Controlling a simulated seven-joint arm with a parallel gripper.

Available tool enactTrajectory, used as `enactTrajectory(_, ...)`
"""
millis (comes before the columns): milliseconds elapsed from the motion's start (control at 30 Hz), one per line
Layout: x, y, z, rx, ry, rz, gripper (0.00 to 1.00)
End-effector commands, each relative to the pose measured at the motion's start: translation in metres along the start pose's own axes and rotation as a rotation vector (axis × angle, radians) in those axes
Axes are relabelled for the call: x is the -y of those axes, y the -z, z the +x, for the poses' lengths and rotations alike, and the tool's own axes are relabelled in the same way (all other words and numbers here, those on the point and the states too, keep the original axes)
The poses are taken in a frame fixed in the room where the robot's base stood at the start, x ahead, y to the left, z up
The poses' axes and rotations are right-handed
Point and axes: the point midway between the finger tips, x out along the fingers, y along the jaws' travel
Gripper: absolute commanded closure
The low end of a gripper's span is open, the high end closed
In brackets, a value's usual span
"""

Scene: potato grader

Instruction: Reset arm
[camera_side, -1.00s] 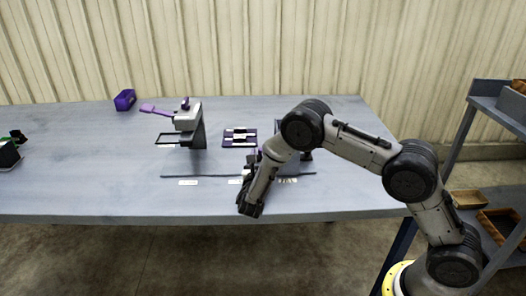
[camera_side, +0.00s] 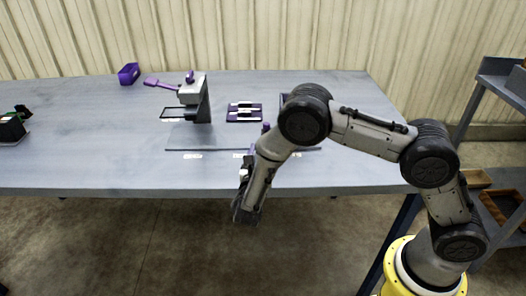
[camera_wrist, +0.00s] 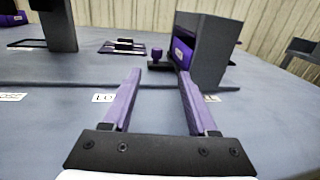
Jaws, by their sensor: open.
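My gripper (camera_side: 246,208) hangs at the table's front edge in the side view, pointing down. In the wrist view my gripper (camera_wrist: 160,92) shows two purple fingers spread apart with nothing between them. The grey table (camera_side: 90,165) lies behind it. A grey and purple device (camera_wrist: 207,45) stands on the table ahead of the fingers, with a purple knob (camera_wrist: 157,54) beside it. In the side view my arm hides most of that device.
A grey stand with a purple handle (camera_side: 193,92) is on the table. A small purple-and-white tray (camera_side: 244,113) lies right of it. A purple bin (camera_side: 129,73) sits at the back left. A shelf rack (camera_side: 495,93) stands at the right.

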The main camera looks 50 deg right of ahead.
Motion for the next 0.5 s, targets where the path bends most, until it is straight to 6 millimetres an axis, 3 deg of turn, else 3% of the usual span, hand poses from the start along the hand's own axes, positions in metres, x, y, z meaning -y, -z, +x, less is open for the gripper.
enactTrajectory(167, 0.02, -0.022, 0.008, -0.04, 0.085, 0.074, 0.41)
enactTrajectory(333, 0.084, -0.068, 0.016, -0.168, 0.323, 0.298, 0.41)
enactTrajectory(500, 0.156, -0.101, 0.001, -0.325, 0.574, 0.59, 0.41)
